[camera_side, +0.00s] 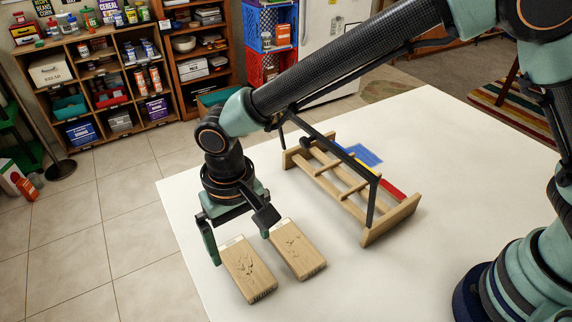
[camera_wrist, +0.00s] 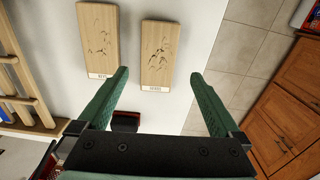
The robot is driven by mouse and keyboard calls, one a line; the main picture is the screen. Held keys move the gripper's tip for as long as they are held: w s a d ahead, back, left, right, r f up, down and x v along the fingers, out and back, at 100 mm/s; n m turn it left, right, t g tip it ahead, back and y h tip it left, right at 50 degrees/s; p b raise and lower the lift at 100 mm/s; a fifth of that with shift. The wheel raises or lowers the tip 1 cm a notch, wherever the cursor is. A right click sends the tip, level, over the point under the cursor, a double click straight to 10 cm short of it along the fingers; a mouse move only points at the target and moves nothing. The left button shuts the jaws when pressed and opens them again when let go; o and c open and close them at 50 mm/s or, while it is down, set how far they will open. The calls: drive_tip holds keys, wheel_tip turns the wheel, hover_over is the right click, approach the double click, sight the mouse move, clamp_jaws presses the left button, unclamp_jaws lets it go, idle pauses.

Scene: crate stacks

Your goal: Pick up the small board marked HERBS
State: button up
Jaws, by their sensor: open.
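Two small light-wood boards with dark leaf-like marks lie flat, side by side, on the white table. In the wrist view, the right board (camera_wrist: 156,50) has a small label that seems to read HERBS; it also shows as the left board in the side view (camera_side: 250,272). The other board (camera_wrist: 97,40) has a shorter label that I cannot read clearly; it is nearer the rack (camera_side: 298,250). My gripper (camera_side: 241,249) is open and empty, near the label ends of the boards. In the wrist view, its green fingers (camera_wrist: 160,74) stand apart, with the HERBS board's label end between and beyond them.
A wooden rack (camera_side: 390,221) with rails stands on the white table (camera_side: 400,280), with blue, yellow and red pieces by it. The table edge is close on the board side, with tiled floor beyond. Shelves (camera_side: 100,85) stand far back.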

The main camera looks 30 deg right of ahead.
sight(248, 269)
wheel_tip(248, 269, down, 3)
drive_tip(key=shift+r, duration=0.1)
drive_tip(key=f, duration=0.4)
drive_tip(key=shift+s+d, duration=0.2)
drive_tip(key=shift+s, duration=0.1)
drive_tip(key=shift+f, duration=0.6)
drive_tip(key=c, duration=1.3)
drive_tip(key=shift+r, duration=0.15)
